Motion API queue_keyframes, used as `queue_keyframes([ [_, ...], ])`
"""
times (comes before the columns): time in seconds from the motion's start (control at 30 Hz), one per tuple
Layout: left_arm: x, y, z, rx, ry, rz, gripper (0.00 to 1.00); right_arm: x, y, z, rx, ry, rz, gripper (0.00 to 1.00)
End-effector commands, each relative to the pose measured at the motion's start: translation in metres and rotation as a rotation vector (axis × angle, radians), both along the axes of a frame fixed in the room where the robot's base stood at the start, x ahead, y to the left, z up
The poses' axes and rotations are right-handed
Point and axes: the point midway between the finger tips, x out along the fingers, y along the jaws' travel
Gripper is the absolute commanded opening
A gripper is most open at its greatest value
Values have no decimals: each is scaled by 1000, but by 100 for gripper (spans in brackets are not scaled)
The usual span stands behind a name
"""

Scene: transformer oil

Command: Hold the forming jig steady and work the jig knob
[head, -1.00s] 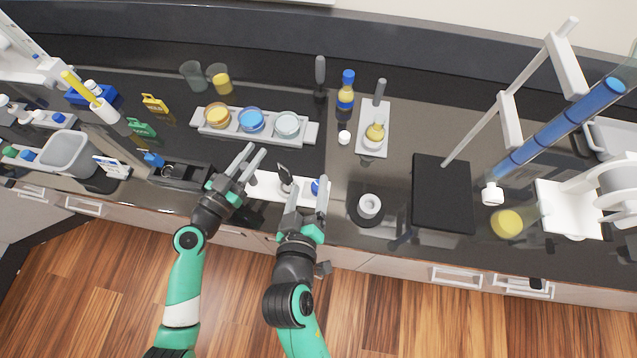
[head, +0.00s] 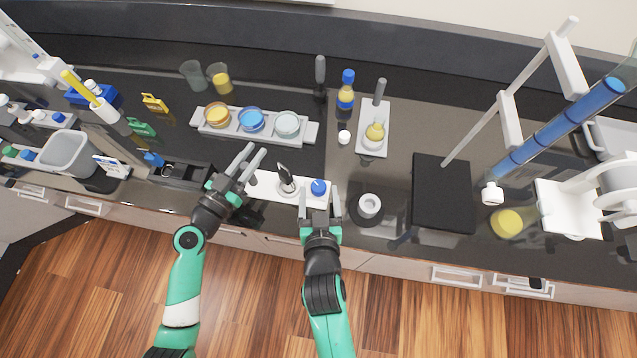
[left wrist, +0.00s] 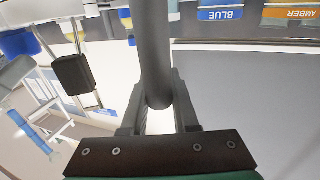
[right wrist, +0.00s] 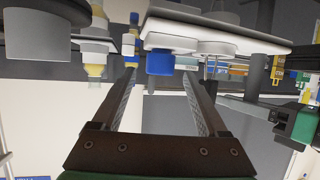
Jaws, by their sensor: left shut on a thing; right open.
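The forming jig is a white plate (head: 268,188) at the counter's front edge, with a dark pointed piece (head: 285,172) on a round base and a blue knob (head: 318,187) at its right end. My left gripper (head: 252,162) is at the plate's left end, shut on a dark grey upright handle (left wrist: 153,50) that stands between its fingers in the left wrist view. My right gripper (head: 320,196) is open, its fingers on either side of the blue knob, with gaps left. The knob also shows between the fingertips in the right wrist view (right wrist: 160,63).
A grey rack (head: 298,139) with amber, blue and clear dishes stands behind the jig. A dark round base with a white ring (head: 369,205) is close on the right, and a black plate (head: 442,194) lies beyond it. A black tray (head: 180,172) is left of my left gripper.

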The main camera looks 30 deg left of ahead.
Motion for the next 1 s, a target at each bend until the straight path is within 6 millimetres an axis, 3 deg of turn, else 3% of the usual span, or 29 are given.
queue_keyframes([
  [0.2,0,0,-1,0,2,1,0,23,13,-11,-1,-1,-1,76],
  [0.57,0,0,-1,0,2,1,0,28,16,-13,-1,-2,-1,76],
  [1.0,0,0,-1,0,1,0,0,27,16,-13,0,-1,0,0],
])
